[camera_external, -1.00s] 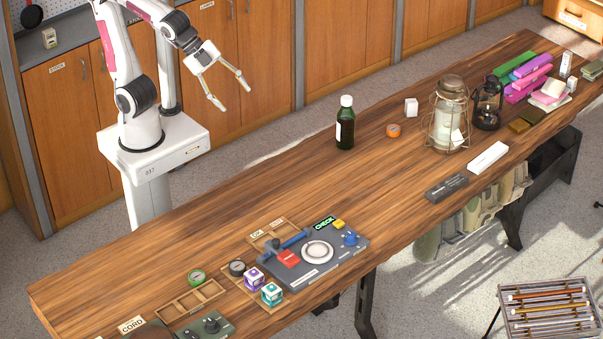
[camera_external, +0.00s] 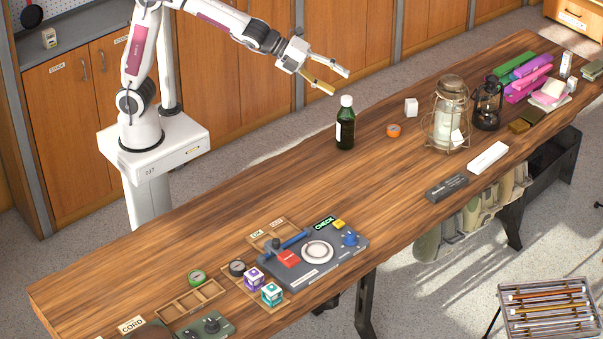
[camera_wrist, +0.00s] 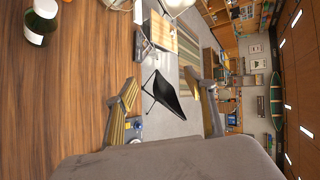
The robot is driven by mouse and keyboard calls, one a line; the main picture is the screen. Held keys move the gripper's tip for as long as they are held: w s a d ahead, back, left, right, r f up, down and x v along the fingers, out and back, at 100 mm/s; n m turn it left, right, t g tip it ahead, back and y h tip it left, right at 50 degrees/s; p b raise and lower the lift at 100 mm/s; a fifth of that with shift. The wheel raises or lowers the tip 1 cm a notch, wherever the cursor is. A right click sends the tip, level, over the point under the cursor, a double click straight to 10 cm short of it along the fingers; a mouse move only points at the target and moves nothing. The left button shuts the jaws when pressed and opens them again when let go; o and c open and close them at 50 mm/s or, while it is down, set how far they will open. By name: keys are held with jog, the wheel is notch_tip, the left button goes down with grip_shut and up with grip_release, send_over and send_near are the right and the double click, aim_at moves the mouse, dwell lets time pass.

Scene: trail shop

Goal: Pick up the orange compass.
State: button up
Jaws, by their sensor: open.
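The orange compass (camera_external: 393,130) is a small round orange piece lying on the wooden bench, between the green bottle and the wire-caged lantern in the external view. In the wrist view, only a sliver of orange shows at the top left edge, too little to identify. My gripper (camera_external: 339,82) is open and empty, with its fingers apart. It is above and to the left of the compass in the external view, near the bottle's top in the picture. Its fingers also show in the wrist view (camera_wrist: 160,80).
The dark green bottle (camera_external: 345,130) with a white cap stands left of the compass. The bench (camera_external: 310,180) is bare in front.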

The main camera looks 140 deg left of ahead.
jog(key=w+a+f+m, duration=0.1)
jog(key=a+f+m, duration=0.2)
jog(key=a, duration=0.4)
jog(key=w+a+f+m, duration=0.1)
jog(key=a+f+m, duration=0.15)
jog(key=a, duration=0.45)
jog(key=m+t+h, duration=0.2)
jog(key=m+t, duration=0.1)
jog(key=m, duration=1.1)
send_near(392, 127)
jog(key=shift+w+a+f+n, duration=0.1)
jog(key=shift+w+f+n, duration=0.15)
jog(key=shift+w+f, duration=0.3)
jog(key=shift+w, duration=0.1)
jog(key=shift+x, duration=1.25)
jog(key=shift+w+a, duration=0.1)
jog(key=shift+w, duration=0.05)
jog(key=shift+x, duration=2.4)
jog(key=shift+r, duration=0.15)
